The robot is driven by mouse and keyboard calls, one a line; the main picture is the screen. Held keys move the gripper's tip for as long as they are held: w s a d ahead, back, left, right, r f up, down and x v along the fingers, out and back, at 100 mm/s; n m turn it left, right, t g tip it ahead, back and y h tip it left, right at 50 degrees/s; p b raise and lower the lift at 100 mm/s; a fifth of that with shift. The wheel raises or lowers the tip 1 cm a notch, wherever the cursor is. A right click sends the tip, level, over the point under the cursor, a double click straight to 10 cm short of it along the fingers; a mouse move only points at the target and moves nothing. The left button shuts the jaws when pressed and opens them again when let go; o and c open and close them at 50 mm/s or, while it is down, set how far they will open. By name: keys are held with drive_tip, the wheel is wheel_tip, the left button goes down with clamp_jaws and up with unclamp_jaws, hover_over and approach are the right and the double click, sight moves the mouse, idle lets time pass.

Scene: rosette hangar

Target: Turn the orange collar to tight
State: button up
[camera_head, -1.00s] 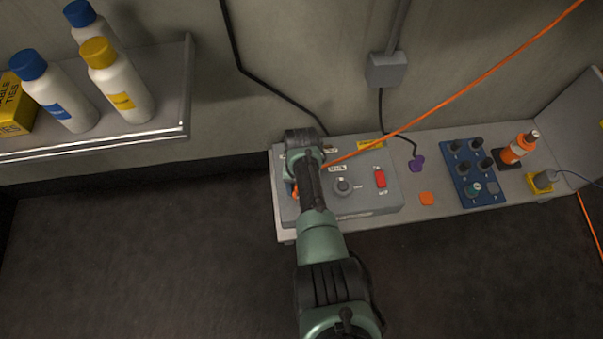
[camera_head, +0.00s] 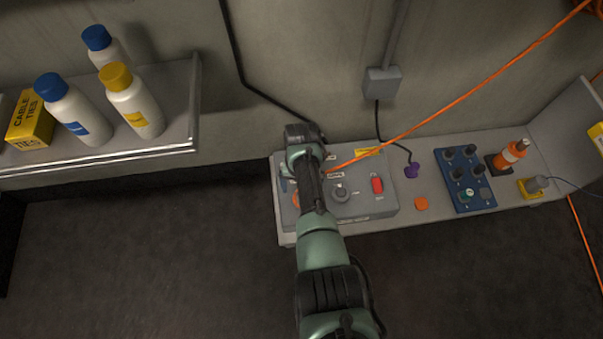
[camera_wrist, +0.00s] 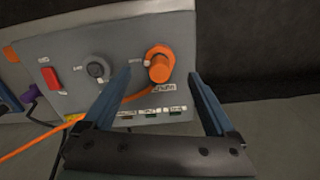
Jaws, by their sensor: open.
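The orange collar (camera_wrist: 159,64) sits on the grey panel box (camera_wrist: 118,50) in the wrist view, with an orange cable running from it. A small label lies beside it, too small to read. My gripper (camera_wrist: 163,78) is open, its two blue fingers pointing at the panel on either side of the collar in the picture. I cannot tell whether the fingertips are level with the collar, and I see no contact. In the head view my arm covers most of the collar; only a bit of orange (camera_head: 296,199) shows left of the arm on the panel box (camera_head: 366,207).
A red switch (camera_head: 377,185) and a grey knob (camera_head: 340,192) are on the same panel. An orange cable (camera_head: 450,106) runs up to the right. The bench holds a purple connector (camera_head: 411,171) and a blue knob board (camera_head: 463,180). A shelf (camera_head: 190,135) with bottles stands left.

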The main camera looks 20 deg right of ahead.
wheel_tip(320, 180, up, 7)
drive_tip(key=p, duration=0.3)
drive_tip(key=shift+p, duration=0.3)
drive_tip(key=shift+s+f, duration=0.1)
